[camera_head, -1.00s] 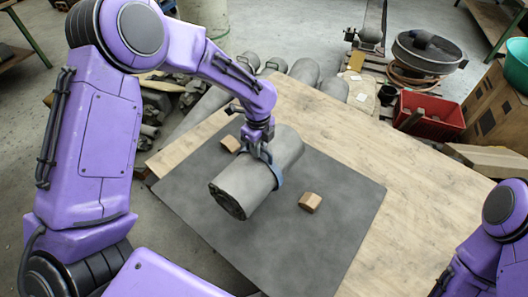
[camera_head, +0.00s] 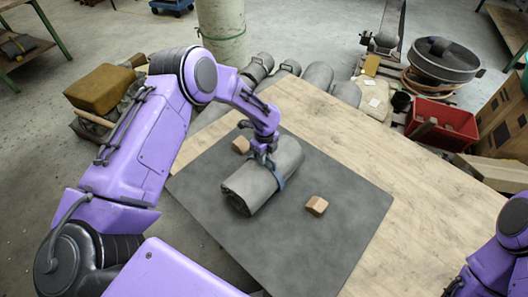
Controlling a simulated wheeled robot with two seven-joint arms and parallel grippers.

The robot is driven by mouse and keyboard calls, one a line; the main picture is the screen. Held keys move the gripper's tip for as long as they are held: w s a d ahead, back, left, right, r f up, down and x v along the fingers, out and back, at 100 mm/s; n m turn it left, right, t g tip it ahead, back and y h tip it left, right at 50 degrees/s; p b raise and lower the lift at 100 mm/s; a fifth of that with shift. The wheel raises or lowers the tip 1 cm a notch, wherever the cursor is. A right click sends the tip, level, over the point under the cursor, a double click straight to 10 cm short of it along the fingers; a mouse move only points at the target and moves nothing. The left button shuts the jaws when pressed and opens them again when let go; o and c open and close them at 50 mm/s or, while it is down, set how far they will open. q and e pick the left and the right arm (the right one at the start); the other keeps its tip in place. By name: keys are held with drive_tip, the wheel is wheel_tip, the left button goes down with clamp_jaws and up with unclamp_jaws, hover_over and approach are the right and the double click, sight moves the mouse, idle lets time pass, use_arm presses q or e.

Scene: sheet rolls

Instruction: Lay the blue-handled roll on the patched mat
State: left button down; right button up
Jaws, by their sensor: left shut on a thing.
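The blue-handled roll (camera_head: 252,188) is a thick grey cylinder lying slantwise over the dark grey mat (camera_head: 345,235). It looks low, at the mat's surface, but I cannot tell for sure that it touches. Its blue handle (camera_head: 278,180) arches at its middle. My left gripper (camera_head: 265,154) is above the roll, shut on that handle, and hides part of it. I see no clear patches on the mat. One small wooden block (camera_head: 316,205) is right of the roll and another (camera_head: 241,145) is at its upper left, both on the mat.
The mat lies on a wooden table (camera_head: 420,215), bare at its right. A red crate (camera_head: 442,122) and a round dark tub (camera_head: 443,60) stand on the floor behind. My right arm shows at lower right.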

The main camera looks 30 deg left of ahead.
use_arm(q)
drive_tip(key=shift+w, duration=0.1)
drive_tip(key=c, duration=1.4)
unclamp_jaws()
drive_tip(key=shift+f, duration=0.2)
drive_tip(key=shift+c, duration=0.2)
drive_tip(key=o, duration=0.4)
drive_tip(key=shift+s+d+r, duration=0.1)
drive_tip(key=shift+s+r, duration=0.05)
drive_tip(key=shift+s, duration=0.15)
drive_tip(key=shift+r, duration=0.4)
wheel_tip(320, 180, up, 12)
drive_tip(key=b, duration=0.3)
drive_tip(key=shift+f, duration=0.2)
